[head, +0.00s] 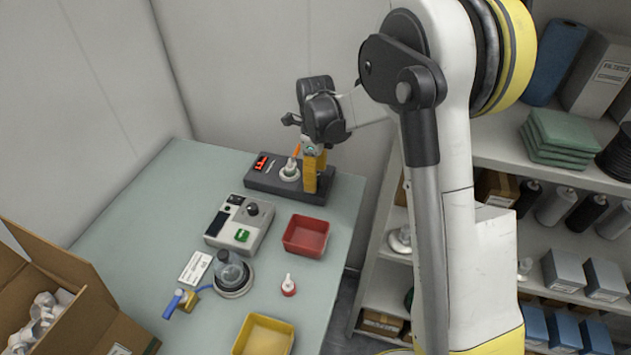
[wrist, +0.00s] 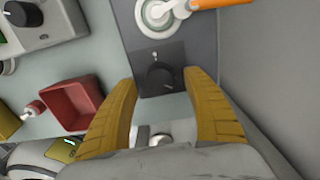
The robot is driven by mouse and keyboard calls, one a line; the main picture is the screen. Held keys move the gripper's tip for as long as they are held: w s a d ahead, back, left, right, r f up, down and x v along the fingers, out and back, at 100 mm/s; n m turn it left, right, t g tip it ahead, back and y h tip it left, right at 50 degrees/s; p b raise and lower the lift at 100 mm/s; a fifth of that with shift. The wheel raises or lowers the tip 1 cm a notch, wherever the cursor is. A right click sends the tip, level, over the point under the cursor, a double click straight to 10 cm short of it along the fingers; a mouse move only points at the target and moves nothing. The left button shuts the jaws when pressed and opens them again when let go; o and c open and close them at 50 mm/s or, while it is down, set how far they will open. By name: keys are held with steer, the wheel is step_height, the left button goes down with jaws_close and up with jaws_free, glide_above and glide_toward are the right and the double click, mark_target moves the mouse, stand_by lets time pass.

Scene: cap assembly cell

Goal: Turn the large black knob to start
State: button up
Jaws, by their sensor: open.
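A black knob (wrist: 160,77) sits on a dark square plate on a dark grey device (head: 262,180). In the wrist view it lies between the tips of my gripper (wrist: 162,82). My gripper's yellow fingers are open, one on each side of the knob, with gaps visible; I cannot tell how high above it they are. In the head view my gripper (head: 315,175) stands over the device's right end and hides that knob. Another black knob (head: 252,209) is on a light grey control box, and it also shows in the wrist view (wrist: 22,12).
The device carries a red display (head: 261,163) and a white round fitting (head: 289,172) with an orange-tipped part near my gripper. A red tray (head: 307,236), a small red-and-white bottle (head: 289,286) and a yellow tray (head: 264,336) stand nearer. Shelves (head: 550,165) are right.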

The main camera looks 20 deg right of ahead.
steer(key=shift+f, duration=0.45)
steer(key=c, duration=1.2)
